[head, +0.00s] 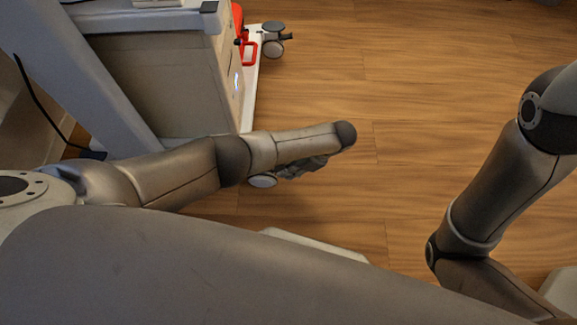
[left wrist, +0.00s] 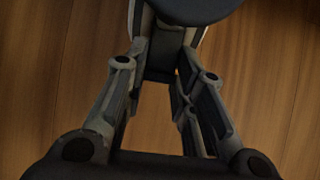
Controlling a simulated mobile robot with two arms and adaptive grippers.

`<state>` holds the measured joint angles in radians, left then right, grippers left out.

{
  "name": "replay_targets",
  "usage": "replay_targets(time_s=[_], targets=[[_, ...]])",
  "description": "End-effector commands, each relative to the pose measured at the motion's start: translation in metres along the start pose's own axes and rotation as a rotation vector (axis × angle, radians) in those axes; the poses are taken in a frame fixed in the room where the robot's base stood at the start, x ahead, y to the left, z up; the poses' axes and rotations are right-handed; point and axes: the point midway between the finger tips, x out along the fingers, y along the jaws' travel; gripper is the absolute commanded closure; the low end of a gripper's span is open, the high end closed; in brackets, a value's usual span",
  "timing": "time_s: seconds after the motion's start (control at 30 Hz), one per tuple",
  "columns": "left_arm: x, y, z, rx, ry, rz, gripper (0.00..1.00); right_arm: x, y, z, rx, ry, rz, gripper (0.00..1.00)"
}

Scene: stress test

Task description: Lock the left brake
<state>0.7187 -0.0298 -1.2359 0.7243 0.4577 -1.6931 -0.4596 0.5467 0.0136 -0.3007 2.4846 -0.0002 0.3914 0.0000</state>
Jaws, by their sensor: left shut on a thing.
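My left gripper (head: 303,167) is low over the floor beside the near caster (head: 262,181) of the cart, which is mostly hidden behind my left arm. In the left wrist view, my left gripper (left wrist: 163,72) has its fingers on both sides of a dark lever-like part (left wrist: 160,62), which I take for the left brake lever. The caster's dark round top (left wrist: 195,8) shows beyond the fingertips. Whether the lever is up or down cannot be told. My right arm is at the right edge; its gripper is out of view.
The cart (head: 172,85) stands at the left, with a white base edge (head: 250,95). A far caster (head: 273,40) with a small dark lever and a red part (head: 248,53) are at its far corner. The wooden floor (head: 430,90) to the right is clear.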

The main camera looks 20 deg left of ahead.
Motion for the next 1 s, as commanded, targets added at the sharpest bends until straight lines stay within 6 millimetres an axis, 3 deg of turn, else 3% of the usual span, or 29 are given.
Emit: replay_targets(time_s=[0.03, 0.07, 0.2, 0.63, 1.0], targets=[[0.000, 0.002, -0.001, 0.002, 0.002, 0.002, 0.99, 0.000, 0.000, 0.000, 0.000, -0.001, 0.000, 1.00], [0.000, 0.002, -0.001, 0.002, 0.002, 0.002, 0.73, -0.001, 0.000, 0.000, 0.000, -0.001, 0.001, 1.00], [0.000, 0.001, -0.001, 0.002, 0.002, 0.001, 0.55, -0.001, 0.000, 0.001, 0.000, -0.004, 0.001, 1.00], [-0.008, 0.000, -0.001, 0.001, 0.004, -0.001, 0.54, -0.003, 0.001, 0.001, -0.001, -0.010, 0.000, 1.00], [-0.082, 0.000, -0.002, 0.002, 0.006, -0.002, 0.54, -0.002, 0.000, 0.001, 0.000, -0.008, 0.001, 1.00]])
